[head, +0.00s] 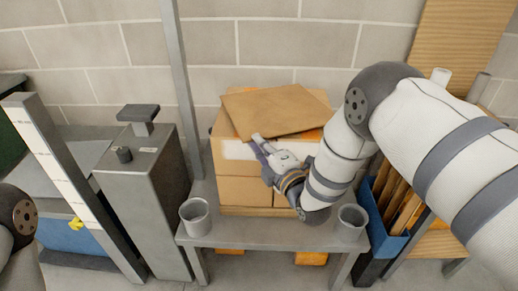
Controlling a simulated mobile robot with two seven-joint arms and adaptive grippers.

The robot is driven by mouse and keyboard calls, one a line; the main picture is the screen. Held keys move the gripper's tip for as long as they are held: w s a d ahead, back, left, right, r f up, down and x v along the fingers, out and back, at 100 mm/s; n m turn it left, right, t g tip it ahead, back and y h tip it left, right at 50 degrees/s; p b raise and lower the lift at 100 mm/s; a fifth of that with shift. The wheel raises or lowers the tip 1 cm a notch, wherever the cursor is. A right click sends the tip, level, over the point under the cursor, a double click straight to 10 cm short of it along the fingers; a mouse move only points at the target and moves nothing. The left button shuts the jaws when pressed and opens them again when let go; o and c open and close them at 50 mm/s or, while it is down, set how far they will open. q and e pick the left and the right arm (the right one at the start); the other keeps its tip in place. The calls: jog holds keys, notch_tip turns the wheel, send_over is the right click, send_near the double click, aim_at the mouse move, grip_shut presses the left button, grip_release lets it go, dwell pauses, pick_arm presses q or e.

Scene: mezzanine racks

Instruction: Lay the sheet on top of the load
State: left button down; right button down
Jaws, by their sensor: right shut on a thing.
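The sheet (275,108) is a flat brown board at the top of the load, turned at an angle to the boxes below. The load (242,190) is a block of stacked cardboard boxes with a white label, standing on a grey bench. My right gripper (258,139) is at the sheet's front edge, shut on it. Whether the sheet rests fully on the boxes or is held slightly above them, I cannot tell. My right arm hides the load's right side. My left gripper is out of view; only part of my left arm shows at the left edge.
Two grey cups, one at the left (195,216) and one at the right (351,221), stand on the bench (250,232). A grey metal cabinet (145,205) and an upright post (180,80) are left of the load. A blue bin (385,222) with boards stands right.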

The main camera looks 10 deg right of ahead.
jog(key=shift+f, duration=1)
jog(key=c, duration=1.8)
grip_release()
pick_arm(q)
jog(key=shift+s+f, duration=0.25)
